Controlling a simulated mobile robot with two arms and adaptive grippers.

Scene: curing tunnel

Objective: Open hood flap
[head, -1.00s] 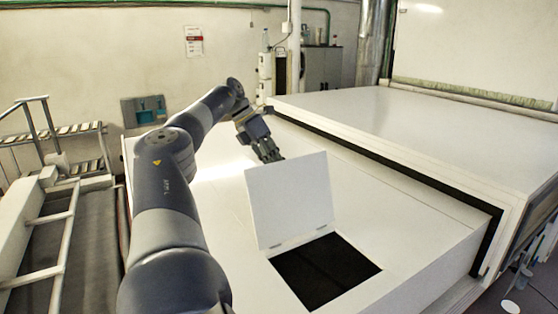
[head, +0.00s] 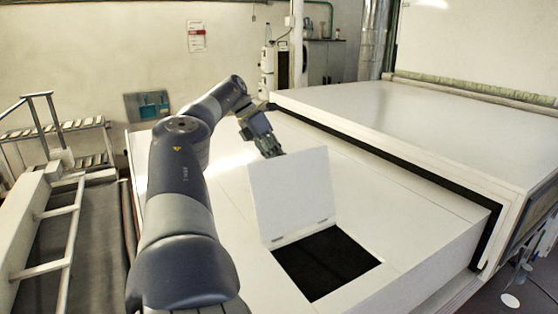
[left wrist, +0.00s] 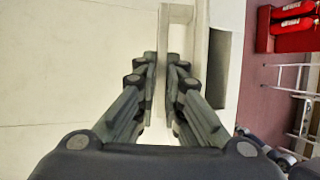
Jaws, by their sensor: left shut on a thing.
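The hood flap (head: 290,192) is a white square panel, standing steeply raised on its hinges at the far-left side of a dark square opening (head: 327,262) in the white hood top. My left gripper (head: 272,148) is at the flap's upper edge, on its far side, and the flap partly hides the fingertips. In the left wrist view my left gripper (left wrist: 166,80) has its two fingers on either side of a thin pale strip, which looks like the flap edge-on. The exact contact is hard to see. My right gripper is in neither view.
The wide white hood top (head: 410,225) is clear around the opening. A higher white tunnel housing (head: 420,125) with a dark edge stands at the right. Metal steps with a rail (head: 60,130) are at the left. Red cylinders (left wrist: 293,18) show in the left wrist view.

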